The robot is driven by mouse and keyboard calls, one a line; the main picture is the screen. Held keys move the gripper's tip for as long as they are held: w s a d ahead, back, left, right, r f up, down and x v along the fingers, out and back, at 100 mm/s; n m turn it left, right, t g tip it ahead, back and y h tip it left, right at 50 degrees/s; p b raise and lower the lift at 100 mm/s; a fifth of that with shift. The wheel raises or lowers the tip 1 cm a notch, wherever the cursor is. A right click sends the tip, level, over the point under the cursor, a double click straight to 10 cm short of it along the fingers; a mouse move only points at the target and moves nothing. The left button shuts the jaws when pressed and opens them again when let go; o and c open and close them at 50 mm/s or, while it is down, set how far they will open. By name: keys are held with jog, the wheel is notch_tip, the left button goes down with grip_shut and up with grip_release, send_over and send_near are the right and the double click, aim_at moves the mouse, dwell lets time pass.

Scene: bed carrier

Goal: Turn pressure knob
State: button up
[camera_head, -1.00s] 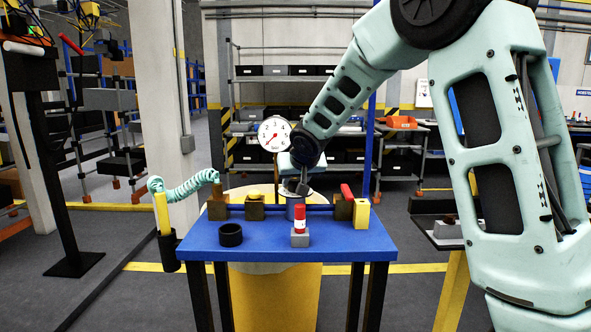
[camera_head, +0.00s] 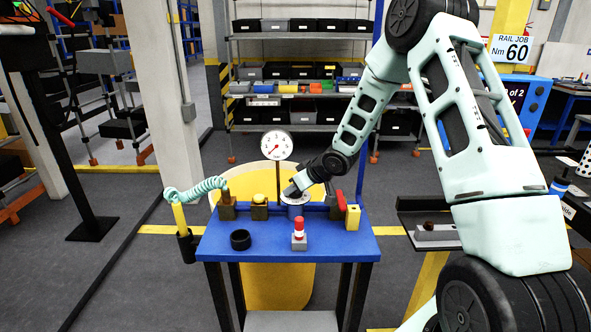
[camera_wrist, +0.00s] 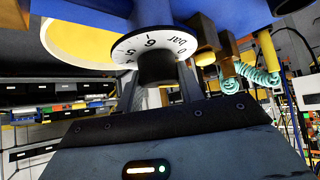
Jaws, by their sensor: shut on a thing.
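The pressure knob (camera_wrist: 156,68) is a black cylinder under a white dial ring (camera_wrist: 125,46) marked "bar" with numbers, in the wrist view. My gripper (camera_wrist: 158,78) has one finger on each side of the knob and is shut on it. In the head view my gripper (camera_head: 292,189) is at the white dial (camera_head: 296,198) on the blue table (camera_head: 250,247), and hides most of the knob. A round white gauge (camera_head: 276,145) with a red needle stands on a post behind the table. The needle points to the lower left.
On the table are a black ring (camera_head: 240,240), a red-topped part (camera_head: 299,235), a yellow button (camera_head: 259,201), a red lever (camera_head: 341,201) and a yellow block (camera_head: 352,217). A coiled teal hose (camera_head: 197,189) hangs at the left. A blue post rises behind the table.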

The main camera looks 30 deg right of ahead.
jog(key=n+p, duration=0.1)
jog(key=p, duration=0.1)
jog(key=shift+r+y+p, duration=0.2)
jog(key=shift+y+p, duration=0.2)
jog(key=shift+f+n+g+y+p, duration=0.3)
jog(key=shift+n+p, duration=0.1)
jog(key=shift+p, duration=0.15)
jog(key=o, duration=1)
jog(key=shift+r, duration=0.1)
jog(key=p+v, duration=0.2)
jog(key=v, duration=1.5)
jog(key=shift+s, duration=0.2)
